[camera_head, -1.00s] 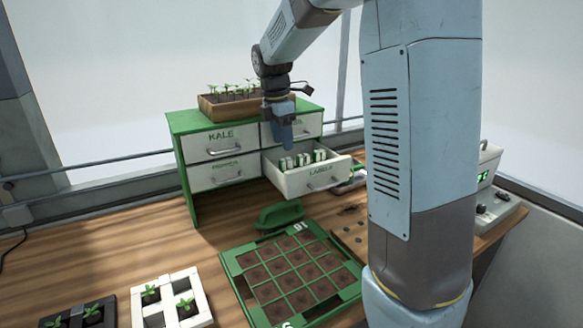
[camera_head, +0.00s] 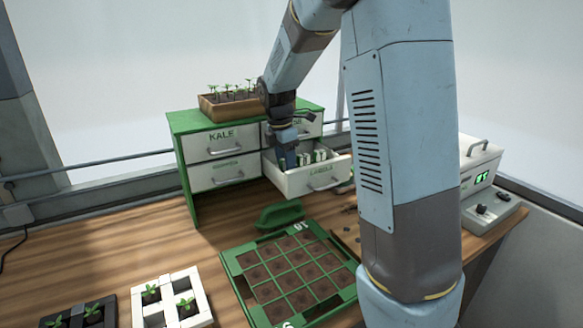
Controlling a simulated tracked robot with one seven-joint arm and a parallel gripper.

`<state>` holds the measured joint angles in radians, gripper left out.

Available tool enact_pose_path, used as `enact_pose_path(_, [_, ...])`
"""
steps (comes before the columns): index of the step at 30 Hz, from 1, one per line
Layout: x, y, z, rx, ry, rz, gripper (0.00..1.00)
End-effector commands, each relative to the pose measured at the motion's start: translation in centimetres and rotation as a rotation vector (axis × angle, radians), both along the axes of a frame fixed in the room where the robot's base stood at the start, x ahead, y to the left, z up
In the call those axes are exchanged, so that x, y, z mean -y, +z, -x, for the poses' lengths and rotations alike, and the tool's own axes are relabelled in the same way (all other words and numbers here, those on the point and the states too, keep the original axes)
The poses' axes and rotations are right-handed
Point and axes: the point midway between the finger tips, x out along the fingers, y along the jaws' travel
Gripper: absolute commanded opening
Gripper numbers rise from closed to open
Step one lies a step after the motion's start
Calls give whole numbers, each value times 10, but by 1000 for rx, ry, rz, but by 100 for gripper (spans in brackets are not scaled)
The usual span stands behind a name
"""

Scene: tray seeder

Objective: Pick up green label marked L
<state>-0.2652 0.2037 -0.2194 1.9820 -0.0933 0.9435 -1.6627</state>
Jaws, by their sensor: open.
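A wooden box of seedlings (camera_head: 228,106) stands on the cabinet. A green handled tool (camera_head: 280,215) and a green seed tray (camera_head: 238,268) lie in front. White (camera_head: 203,298) and black (camera_head: 62,318) seedling holders are at the lower left. A control box (camera_head: 490,195) stands at right.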

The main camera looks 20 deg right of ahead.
Motion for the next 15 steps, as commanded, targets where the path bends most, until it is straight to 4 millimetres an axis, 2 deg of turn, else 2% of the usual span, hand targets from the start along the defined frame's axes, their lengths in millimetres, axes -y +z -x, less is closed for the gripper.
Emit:
enact_pose_path(2, [0,0,0,-2,0,0,45])
enact_pose_path(15, [1,-1,0,-3,-1,1,3])
